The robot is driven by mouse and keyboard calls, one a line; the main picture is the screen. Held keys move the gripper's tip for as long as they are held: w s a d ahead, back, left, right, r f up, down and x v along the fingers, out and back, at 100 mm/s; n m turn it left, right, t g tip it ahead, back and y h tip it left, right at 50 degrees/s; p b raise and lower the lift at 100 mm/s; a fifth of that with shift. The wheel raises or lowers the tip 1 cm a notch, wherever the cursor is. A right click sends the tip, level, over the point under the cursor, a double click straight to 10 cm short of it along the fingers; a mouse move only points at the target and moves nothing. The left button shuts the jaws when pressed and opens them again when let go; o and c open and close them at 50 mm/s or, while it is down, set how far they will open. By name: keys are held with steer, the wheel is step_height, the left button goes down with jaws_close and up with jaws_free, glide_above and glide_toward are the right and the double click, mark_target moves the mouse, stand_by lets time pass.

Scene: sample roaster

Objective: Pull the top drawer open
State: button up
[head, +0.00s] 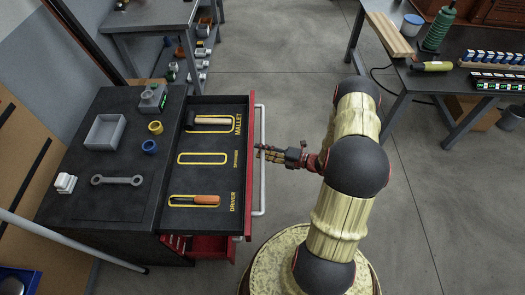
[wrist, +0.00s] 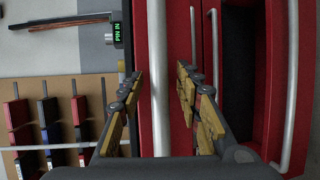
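The top drawer (head: 207,150) stands pulled out of the dark-topped cabinet, its tray visible from above with yellow outlines. Its red front has a long pale bar handle (head: 262,150), which also shows upright in the wrist view (wrist: 158,60). My gripper (head: 262,152) is at the middle of this handle. In the wrist view my gripper (wrist: 163,100) is open, with the bar between its spread fingers and a gap on each side. A mallet (head: 208,121) and an orange-handled driver (head: 195,199) lie in the drawer; the middle outline is empty.
The cabinet top (head: 110,205) holds a wrench (head: 117,180), a grey tray (head: 104,131), and blue and yellow rings. A red lower part (head: 210,248) juts out below the drawer. A bench (head: 455,75) stands at right; the floor (head: 430,200) between is clear.

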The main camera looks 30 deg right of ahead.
steer(key=v, duration=1.2)
stand_by(0.4)
